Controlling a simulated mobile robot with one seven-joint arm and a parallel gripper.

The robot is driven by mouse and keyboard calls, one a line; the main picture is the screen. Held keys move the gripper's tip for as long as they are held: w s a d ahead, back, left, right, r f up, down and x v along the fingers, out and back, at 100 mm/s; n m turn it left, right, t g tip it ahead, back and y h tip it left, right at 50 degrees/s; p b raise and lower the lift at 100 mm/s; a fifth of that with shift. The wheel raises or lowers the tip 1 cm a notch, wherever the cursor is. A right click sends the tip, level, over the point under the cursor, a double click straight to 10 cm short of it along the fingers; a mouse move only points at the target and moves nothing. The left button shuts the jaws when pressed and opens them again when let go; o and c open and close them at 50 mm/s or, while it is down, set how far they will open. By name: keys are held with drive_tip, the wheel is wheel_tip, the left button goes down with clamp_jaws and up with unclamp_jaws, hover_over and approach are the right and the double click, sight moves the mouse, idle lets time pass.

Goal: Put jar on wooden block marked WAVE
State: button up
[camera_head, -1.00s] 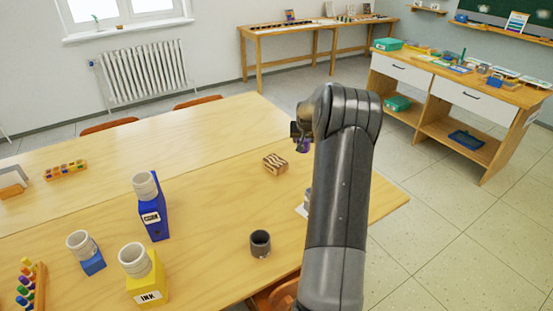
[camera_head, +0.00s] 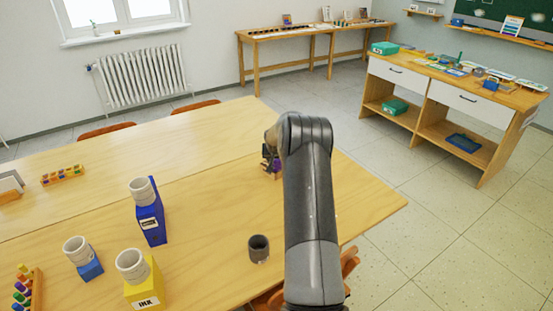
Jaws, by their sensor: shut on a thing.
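My gripper (camera_head: 268,154) is at the middle of the table, seen side-on and partly hidden by my arm. I cannot tell whether the jar touches the block.
A dark grey cup (camera_head: 259,248) stands near the table's front edge. Pale jars sit on a tall blue block (camera_head: 151,225), a yellow INK block (camera_head: 144,290) and a small blue block (camera_head: 90,270) at left. The table (camera_head: 205,200) between is clear.

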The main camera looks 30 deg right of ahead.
drive_tip(key=o, duration=1.2)
